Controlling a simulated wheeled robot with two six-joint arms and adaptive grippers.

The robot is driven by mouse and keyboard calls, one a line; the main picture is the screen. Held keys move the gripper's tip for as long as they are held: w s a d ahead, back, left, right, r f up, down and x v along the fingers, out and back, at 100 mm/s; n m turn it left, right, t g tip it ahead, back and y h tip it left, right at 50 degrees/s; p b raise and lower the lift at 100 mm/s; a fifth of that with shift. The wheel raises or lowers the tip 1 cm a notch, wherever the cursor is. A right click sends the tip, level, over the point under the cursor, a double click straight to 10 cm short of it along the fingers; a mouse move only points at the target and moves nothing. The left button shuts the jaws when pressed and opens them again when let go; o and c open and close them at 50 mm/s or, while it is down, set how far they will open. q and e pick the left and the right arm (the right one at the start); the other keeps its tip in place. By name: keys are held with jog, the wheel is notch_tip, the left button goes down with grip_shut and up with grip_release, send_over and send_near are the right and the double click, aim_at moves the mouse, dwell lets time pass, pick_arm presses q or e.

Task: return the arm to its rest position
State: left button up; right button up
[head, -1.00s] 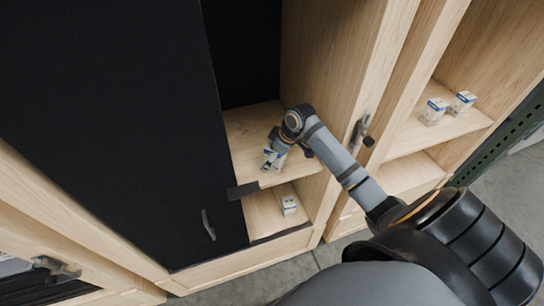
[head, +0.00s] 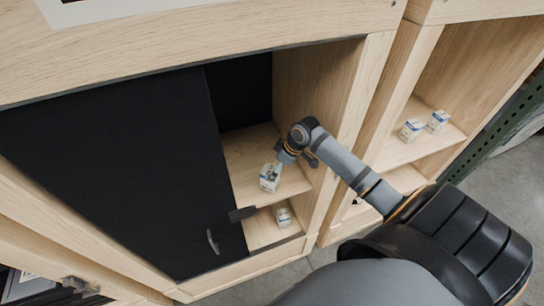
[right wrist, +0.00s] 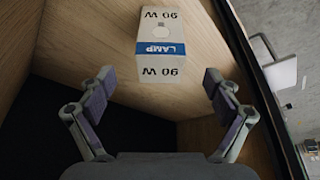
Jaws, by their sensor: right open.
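My right gripper (head: 297,152) reaches into the open right part of a wooden cabinet (head: 380,60), over its upper shelf (head: 245,155). In the right wrist view the gripper (right wrist: 158,82) is open, with its fingers spread and nothing between the tips. A white and blue lamp box (head: 270,177) stands on that shelf just beyond the fingertips. In the right wrist view the lamp box (right wrist: 160,45) shows "LAMP" and "90 W" upside down, apart from both fingers. My left gripper is in neither view.
A black sliding door (head: 120,170) covers the cabinet's left part. Another small box (head: 284,217) sits on the lower shelf. Two boxes (head: 411,129) (head: 437,121) stand in the neighbouring cabinet. The cabinet's side wall (head: 320,85) is close to my right forearm.

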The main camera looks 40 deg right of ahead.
pick_arm(q)
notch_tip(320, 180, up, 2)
jog(key=shift+p, duration=0.45)
pick_arm(e)
jog(key=shift+v, duration=1.05)
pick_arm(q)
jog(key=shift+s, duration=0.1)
